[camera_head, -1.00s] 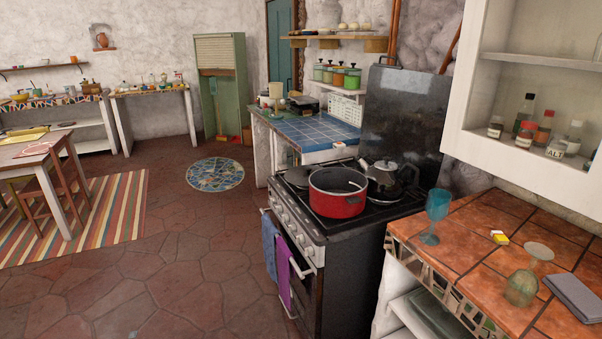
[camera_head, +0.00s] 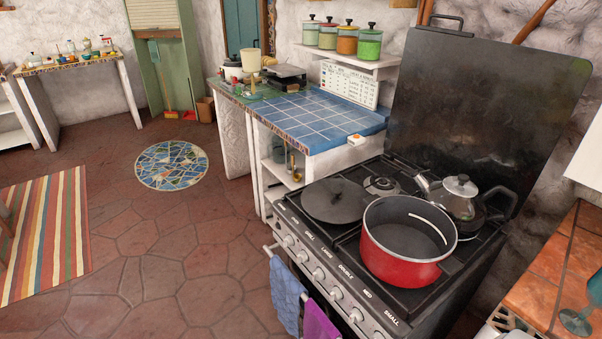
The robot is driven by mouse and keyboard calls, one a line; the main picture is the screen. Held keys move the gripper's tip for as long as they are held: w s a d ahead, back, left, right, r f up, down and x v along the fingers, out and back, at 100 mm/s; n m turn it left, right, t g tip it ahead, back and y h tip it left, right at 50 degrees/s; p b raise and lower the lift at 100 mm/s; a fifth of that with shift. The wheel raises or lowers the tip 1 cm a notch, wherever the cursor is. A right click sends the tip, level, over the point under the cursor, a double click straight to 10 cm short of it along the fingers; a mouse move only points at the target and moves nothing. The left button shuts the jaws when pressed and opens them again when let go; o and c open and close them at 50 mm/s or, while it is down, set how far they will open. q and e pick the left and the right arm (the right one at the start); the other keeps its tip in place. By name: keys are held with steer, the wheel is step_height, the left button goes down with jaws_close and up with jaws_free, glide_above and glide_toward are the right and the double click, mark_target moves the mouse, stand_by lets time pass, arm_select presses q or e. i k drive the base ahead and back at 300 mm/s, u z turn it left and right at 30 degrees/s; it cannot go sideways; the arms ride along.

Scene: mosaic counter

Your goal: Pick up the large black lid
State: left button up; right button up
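Neither of my grippers shows in the head view.
The stove (camera_head: 324,261) has knobs and a front rail with a blue towel (camera_head: 286,297) and a purple towel (camera_head: 319,322). A kettle (camera_head: 460,198) stands behind the pot. A blue-tiled counter (camera_head: 315,117) adjoins the left. The floor before the stove is clear.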

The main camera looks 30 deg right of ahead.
mark_target(334, 201)
steer(key=i, duration=1.55)
steer(key=z, duration=3.6)
